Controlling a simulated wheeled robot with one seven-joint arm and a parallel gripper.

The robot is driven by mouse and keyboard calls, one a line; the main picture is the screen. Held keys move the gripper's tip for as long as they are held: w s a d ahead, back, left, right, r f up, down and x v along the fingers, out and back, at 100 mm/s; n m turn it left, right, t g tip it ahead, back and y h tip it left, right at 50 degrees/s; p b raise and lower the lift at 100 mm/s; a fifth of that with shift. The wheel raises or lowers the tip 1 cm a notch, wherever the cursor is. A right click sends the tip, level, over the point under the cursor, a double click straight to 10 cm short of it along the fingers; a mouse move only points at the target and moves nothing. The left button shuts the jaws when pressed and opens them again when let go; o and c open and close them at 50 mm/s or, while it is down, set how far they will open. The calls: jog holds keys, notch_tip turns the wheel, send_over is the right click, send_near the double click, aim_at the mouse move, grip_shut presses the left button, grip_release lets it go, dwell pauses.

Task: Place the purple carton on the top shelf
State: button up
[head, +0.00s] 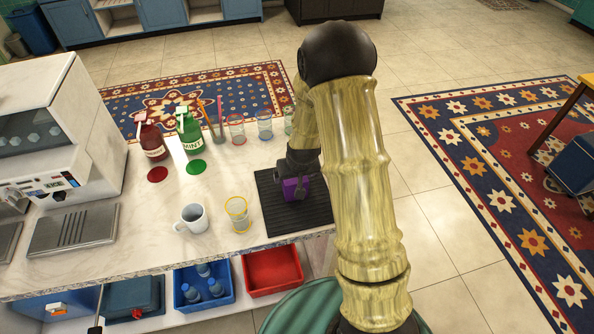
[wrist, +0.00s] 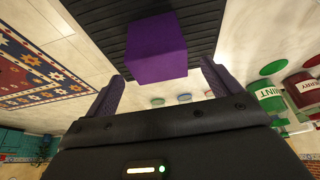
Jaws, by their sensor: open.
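The purple carton (head: 294,188) stands on a black ribbed mat (head: 283,216) at the right end of the counter. In the head view my gripper (head: 293,182) is at the carton and partly hides it. In the wrist view the purple carton (wrist: 156,47) lies ahead of and between the two fingers of my gripper (wrist: 160,85). The fingers are apart, with a gap on each side of the carton. I cannot clearly make out a top shelf in these views.
A yellow-banded glass (head: 237,214) and a white mug (head: 192,218) stand left of the mat. Several glasses and a green mint bottle (head: 188,135) stand further back. Blue (head: 181,298) and red (head: 273,289) bins sit below the counter.

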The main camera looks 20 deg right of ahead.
jog(key=shift+b+v, duration=0.45)
jog(key=shift+v, duration=2.35)
jog(key=s+r+g, duration=0.1)
jog(key=s+r, duration=0.3)
jog(key=s, duration=0.4)
jog(key=s+r, duration=0.5)
jog(key=s, duration=0.4)
jog(key=shift+s+g, duration=0.2)
jog(key=shift+g, duration=0.2)
jog(key=shift+c, duration=0.4)
